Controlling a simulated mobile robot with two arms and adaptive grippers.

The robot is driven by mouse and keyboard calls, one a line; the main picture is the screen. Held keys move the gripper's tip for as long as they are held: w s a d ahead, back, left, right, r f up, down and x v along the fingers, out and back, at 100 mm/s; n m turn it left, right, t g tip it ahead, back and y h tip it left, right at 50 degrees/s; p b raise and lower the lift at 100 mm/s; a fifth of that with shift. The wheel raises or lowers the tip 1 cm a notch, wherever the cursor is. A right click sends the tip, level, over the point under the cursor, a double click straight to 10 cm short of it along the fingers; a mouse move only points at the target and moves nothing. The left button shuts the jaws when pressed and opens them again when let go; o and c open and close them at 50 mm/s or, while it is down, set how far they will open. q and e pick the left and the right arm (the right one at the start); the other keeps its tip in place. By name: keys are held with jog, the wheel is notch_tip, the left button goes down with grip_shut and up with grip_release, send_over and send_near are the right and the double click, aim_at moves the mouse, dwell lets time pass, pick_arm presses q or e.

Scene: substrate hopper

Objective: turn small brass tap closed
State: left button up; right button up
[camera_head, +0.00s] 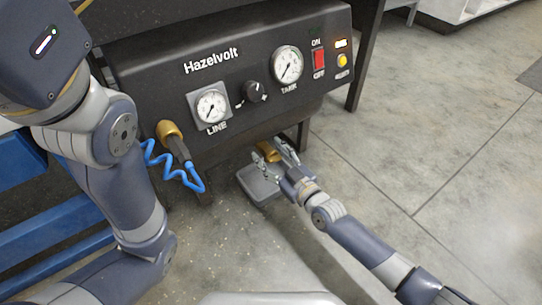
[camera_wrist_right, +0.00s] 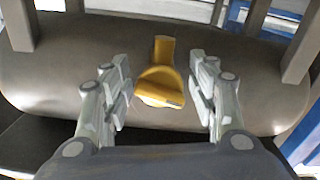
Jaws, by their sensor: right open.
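The small brass tap (camera_wrist_right: 160,84) sits under the dark rounded tank (camera_wrist_right: 60,80) in the right wrist view. Its yellow body and flat handle lie between my right fingers, with a gap on each side. In the head view the tap (camera_head: 268,151) shows below the black panel, partly hidden by my fingers. My right gripper (camera_head: 277,155) is open around the tap; it also shows in the right wrist view (camera_wrist_right: 163,95). I cannot see that the fingers touch it. My left arm stands at the left of the head view, but its gripper is not seen.
The black Hazelvolt panel (camera_head: 225,75) carries gauges, a knob and a red switch (camera_head: 319,59). A brass fitting (camera_head: 168,130) with a coiled blue hose (camera_head: 165,165) is at its left. A grey tray (camera_head: 258,186) lies below the tap. The floor at right is clear.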

jog(key=c, duration=1.1)
jog(key=m, duration=0.2)
jog(key=shift+m+p, duration=0.3)
jog(key=shift+p, duration=0.05)
jog(key=shift+o, duration=0.2)
jog(key=m, duration=0.3)
jog(key=shift+f, duration=0.1)
jog(key=o, duration=1.1)
jog(key=shift+c, duration=0.2)
